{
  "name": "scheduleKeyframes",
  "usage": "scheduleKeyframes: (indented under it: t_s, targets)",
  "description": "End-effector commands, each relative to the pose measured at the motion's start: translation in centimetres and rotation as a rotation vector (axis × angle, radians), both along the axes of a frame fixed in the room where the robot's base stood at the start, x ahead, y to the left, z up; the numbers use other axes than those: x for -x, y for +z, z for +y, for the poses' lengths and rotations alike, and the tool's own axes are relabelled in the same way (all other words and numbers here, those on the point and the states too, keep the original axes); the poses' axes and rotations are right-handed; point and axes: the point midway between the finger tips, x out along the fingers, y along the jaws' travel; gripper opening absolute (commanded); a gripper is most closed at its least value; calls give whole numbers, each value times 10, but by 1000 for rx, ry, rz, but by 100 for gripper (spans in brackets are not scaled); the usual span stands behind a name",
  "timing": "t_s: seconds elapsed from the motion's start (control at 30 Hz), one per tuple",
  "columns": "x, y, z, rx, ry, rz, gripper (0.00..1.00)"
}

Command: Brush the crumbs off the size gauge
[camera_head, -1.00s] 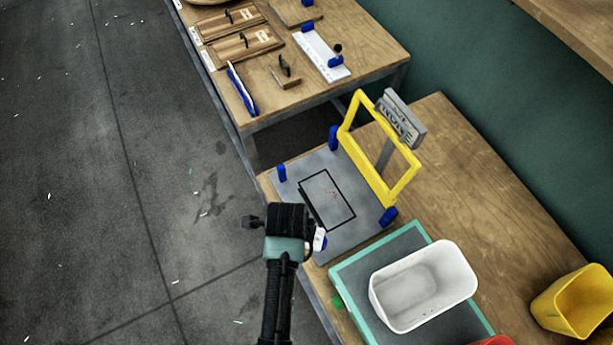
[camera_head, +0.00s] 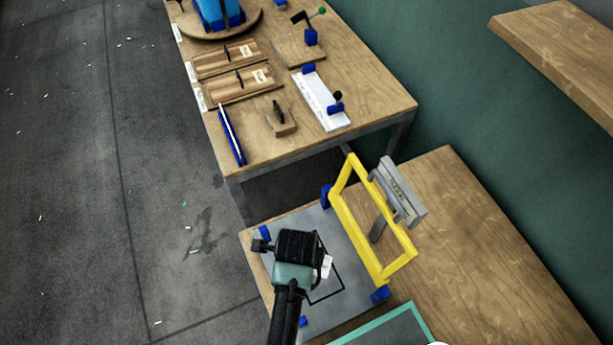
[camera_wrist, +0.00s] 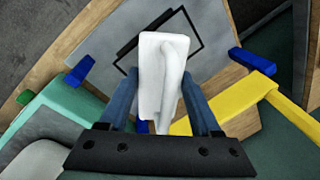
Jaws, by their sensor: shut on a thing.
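My gripper (camera_wrist: 160,100) is shut on a white piece with a flat rounded head and a narrow stem (camera_wrist: 153,70); in the head view an edge of the white piece (camera_head: 327,267) shows beside my wrist. It is over the grey plate (camera_head: 345,243) with a black rectangle outline, which also shows in the wrist view (camera_wrist: 105,65). Whether the white piece touches the plate, I cannot tell. A white strip (camera_head: 318,98) with blue stops and a black knob, possibly the size gauge, lies on the far table. No crumbs can be made out; my wrist hides part of the plate.
A yellow frame (camera_head: 357,225) stands upright at the plate's right, with a grey sign (camera_head: 398,192) behind it. Blue blocks sit around the plate. The far table (camera_head: 365,75) holds wooden boards (camera_head: 230,58).

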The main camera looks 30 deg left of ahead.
Motion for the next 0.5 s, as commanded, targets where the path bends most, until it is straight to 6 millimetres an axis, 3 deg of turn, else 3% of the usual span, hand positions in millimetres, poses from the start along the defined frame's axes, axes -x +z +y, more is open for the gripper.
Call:
scheduleKeyframes:
  t_s: [0.1,0.5]
  targets:
    - [-1,-20,0,-1,0,-3,20]
    - [-1,-41,0,-1,0,-3,20]
